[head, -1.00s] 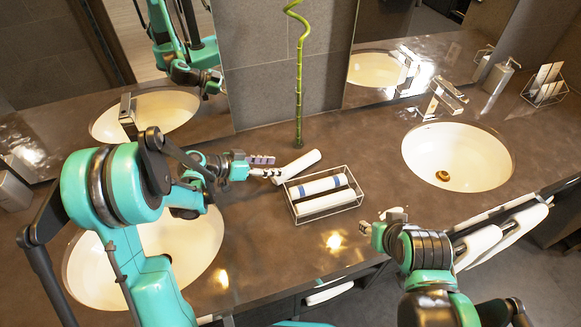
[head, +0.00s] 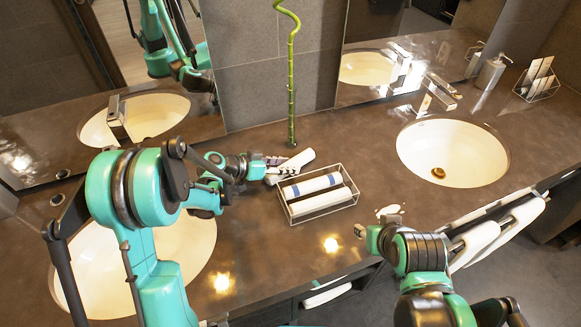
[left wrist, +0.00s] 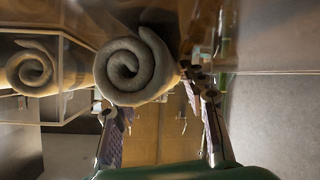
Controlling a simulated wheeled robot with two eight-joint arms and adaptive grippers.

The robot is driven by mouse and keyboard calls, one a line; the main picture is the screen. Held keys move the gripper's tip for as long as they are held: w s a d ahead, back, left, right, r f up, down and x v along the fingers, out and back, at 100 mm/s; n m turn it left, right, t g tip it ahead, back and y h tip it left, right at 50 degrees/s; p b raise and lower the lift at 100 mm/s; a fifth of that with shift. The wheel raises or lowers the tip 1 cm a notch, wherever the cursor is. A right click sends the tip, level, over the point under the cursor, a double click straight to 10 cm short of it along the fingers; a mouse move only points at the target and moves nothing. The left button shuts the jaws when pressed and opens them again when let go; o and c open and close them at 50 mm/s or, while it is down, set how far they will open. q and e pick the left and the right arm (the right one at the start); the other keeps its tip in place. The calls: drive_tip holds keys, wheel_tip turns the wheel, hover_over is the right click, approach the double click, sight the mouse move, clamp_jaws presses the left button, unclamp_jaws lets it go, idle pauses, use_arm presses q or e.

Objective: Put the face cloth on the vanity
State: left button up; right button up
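A rolled white face cloth (head: 290,165) lies on the dark vanity top (head: 262,240), just behind a clear-sided, wire-edged basket (head: 323,211). My left gripper (head: 272,168) is at the cloth's left end, with its fingers low over the counter. In the left wrist view the cloth's spiral end (left wrist: 138,66) shows close ahead, and the two fingers (left wrist: 160,115) are spread apart. It partly hides the left fingertip; I cannot tell whether a finger touches it. My right gripper (head: 362,232) is over the vanity's front edge, its fingers mostly hidden by its own wrist.
A bamboo stalk (head: 291,90) stands behind. Basins are at left (head: 190,255) and right (head: 452,152). White towels (head: 490,235) hang at the front right. The counter before the basket is clear.

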sight(289, 164)
use_arm(q)
drive_tip(key=shift+c, duration=0.5)
drive_tip(key=shift+r+p, duration=0.3)
drive_tip(key=shift+r, duration=0.3)
drive_tip(key=r+p, duration=0.1)
drive_tip(key=r, duration=0.1)
drive_tip(key=d+r, duration=0.1)
drive_tip(key=shift+s+r+p, duration=0.2)
drive_tip(key=shift+r+p, duration=0.2)
drive_tip(key=s+d+r+p, duration=0.1)
drive_tip(key=d+r, duration=0.1)
drive_tip(key=d, duration=0.1)
drive_tip(key=s+d+r+p, duration=0.1)
drive_tip(key=s+d+r, duration=0.1)
drive_tip(key=d, duration=0.1)
drive_tip(key=s+d+r+p, duration=0.1)
drive_tip(key=d+r, duration=0.1)
drive_tip(key=d, duration=0.1)
drive_tip(key=shift+s+d, duration=0.25)
drive_tip(key=shift+d, duration=0.05)
